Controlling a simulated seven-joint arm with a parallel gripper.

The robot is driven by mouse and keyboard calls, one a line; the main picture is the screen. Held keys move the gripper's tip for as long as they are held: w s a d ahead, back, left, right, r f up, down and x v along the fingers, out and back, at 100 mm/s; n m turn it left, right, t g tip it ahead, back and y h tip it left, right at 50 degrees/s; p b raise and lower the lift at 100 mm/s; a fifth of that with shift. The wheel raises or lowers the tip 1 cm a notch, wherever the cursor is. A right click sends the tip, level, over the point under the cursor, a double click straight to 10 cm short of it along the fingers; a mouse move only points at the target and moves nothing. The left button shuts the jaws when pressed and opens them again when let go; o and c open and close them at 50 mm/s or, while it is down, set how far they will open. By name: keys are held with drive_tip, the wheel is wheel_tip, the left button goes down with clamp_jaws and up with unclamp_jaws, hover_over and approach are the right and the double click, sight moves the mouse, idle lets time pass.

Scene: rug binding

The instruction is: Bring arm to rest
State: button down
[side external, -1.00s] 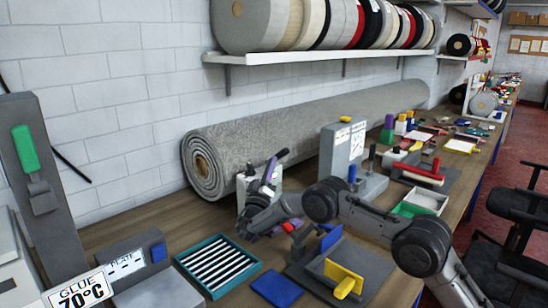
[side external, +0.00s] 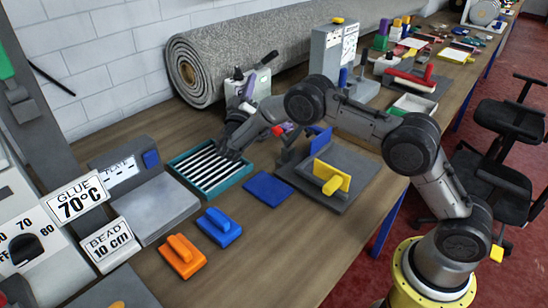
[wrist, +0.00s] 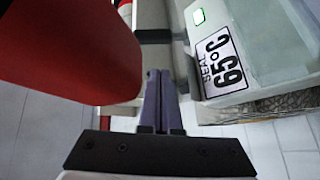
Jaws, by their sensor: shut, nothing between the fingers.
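A large red thing (wrist: 70,50) fills the upper left, close to the camera.
Near the arm lie a grey fixture (side external: 355,172) with a yellow-handled block (side external: 333,178) and a blue pad (side external: 268,189). Blue (side external: 219,228) and orange (side external: 183,256) handled blocks sit in front. A rolled grey rug (side external: 235,62) lies along the wall. Bare bench shows at front centre.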

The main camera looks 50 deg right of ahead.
drive_tip(key=s+d+r+g+y, duration=0.1)
drive_tip(key=s+r+g+y, duration=0.15)
drive_tip(key=s, duration=0.65)
drive_tip(key=s+d+r+g+y, duration=0.15)
drive_tip(key=s+g+y, duration=0.25)
drive_tip(key=s, duration=0.4)
drive_tip(key=s+d+r+g+y, duration=0.1)
drive_tip(key=s+r+g+y, duration=0.2)
drive_tip(key=s, duration=0.6)
drive_tip(key=s+a+f+n+t+y, duration=0.1)
drive_tip(key=s+a+y, duration=0.4)
drive_tip(key=s, duration=0.5)
drive_tip(key=s+a+f+n+t+y, duration=0.2)
drive_tip(key=s+a+y, duration=0.3)
drive_tip(key=s+a, duration=0.3)
drive_tip(key=shift+s+a+f+n+t, duration=0.35)
drive_tip(key=shift+s+t, duration=0.2)
drive_tip(key=shift+s, duration=0.4)
